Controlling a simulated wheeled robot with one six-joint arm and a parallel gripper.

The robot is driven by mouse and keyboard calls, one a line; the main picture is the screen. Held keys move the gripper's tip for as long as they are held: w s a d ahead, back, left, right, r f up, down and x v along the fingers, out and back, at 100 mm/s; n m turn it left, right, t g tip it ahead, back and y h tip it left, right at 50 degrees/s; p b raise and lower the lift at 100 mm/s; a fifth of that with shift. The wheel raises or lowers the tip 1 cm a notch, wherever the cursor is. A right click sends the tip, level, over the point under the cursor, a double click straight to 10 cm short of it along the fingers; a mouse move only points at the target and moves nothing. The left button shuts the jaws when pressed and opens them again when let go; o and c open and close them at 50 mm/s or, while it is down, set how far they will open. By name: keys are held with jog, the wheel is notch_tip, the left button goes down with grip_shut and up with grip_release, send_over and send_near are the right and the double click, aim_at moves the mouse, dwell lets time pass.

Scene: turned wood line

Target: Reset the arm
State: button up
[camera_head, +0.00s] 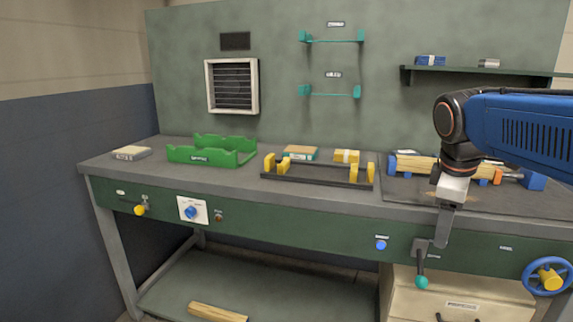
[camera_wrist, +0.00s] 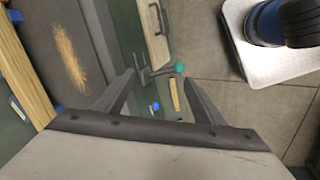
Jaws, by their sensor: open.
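My arm reaches in from the right in the head view, blue with a dark wrist. My gripper (camera_head: 440,245) hangs down in front of the bench's green front edge, beside a lever with a teal knob (camera_head: 421,282). In the wrist view my gripper (camera_wrist: 160,85) shows two dark fingers spread wide apart with nothing between them. The teal knob (camera_wrist: 180,68) shows beyond the fingertips; I cannot tell whether a finger touches the lever.
The bench (camera_head: 235,178) bears a green cradle (camera_head: 200,157), a black rack with yellow blocks (camera_head: 325,182) and a wooden piece (camera_head: 415,166) in a blue-ended fixture. A blue handwheel (camera_head: 530,277) sticks out at right. A drawer cabinet (camera_head: 460,293) stands below. Floor in front is clear.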

jog(key=s+a+f+m+t+y, duration=0.1)
jog(key=s+a+f+m, duration=0.1)
jog(key=s+f+m, duration=0.3)
jog(key=s+a+f+m+t+y, duration=0.1)
jog(key=s+a+f+m, duration=0.2)
jog(key=s+f, duration=0.7)
jog(key=shift+a+f+m, duration=0.15)
jog(key=shift+a+m, duration=0.2)
jog(key=shift+m, duration=0.85)
